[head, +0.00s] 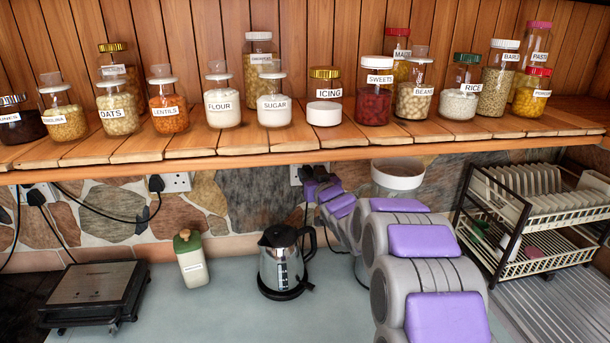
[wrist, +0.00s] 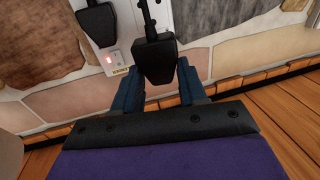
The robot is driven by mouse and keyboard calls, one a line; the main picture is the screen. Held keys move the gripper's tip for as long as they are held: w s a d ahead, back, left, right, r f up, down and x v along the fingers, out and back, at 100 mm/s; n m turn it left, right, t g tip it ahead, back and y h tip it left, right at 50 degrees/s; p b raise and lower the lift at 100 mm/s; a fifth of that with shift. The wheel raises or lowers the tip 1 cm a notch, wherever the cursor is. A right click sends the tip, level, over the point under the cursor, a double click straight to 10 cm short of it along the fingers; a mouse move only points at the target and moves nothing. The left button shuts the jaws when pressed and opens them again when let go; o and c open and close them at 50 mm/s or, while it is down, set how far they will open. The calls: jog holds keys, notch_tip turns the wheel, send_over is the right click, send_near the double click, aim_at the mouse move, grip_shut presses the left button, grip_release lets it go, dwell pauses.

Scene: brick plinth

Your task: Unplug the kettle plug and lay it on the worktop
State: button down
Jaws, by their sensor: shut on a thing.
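The black kettle plug (wrist: 156,60) is between the blue fingers of my gripper (wrist: 157,72) in the wrist view. My gripper is shut on it, and its cord runs up from it. The plug is in front of the white wall socket (wrist: 112,62); I cannot tell whether its pins are still in. In the head view my gripper (head: 314,186) is at the socket (head: 295,175), under the shelf, and hides much of the plug. The steel and black kettle (head: 283,264) stands on the grey worktop (head: 235,310), below and left of my arm.
A second black plug (wrist: 95,24) sits beside the held one, near a red-lit switch. A green-lidded jar (head: 191,260) and a grill (head: 95,290) stand left of the kettle. A dish rack (head: 535,215) is at right. The jar-laden shelf (head: 270,140) overhangs. Worktop front is clear.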

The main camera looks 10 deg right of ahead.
jog(key=s+d+r, duration=0.1)
jog(key=s+r, duration=0.3)
jog(key=s, duration=0.4)
jog(key=shift+d+p, duration=0.3)
jog(key=shift+s, duration=0.4)
jog(key=shift+s+f, duration=0.15)
jog(key=shift+s, duration=0.15)
jog(key=shift+s, duration=1)
jog(key=shift+s, duration=0.35)
jog(key=shift+s, duration=0.1)
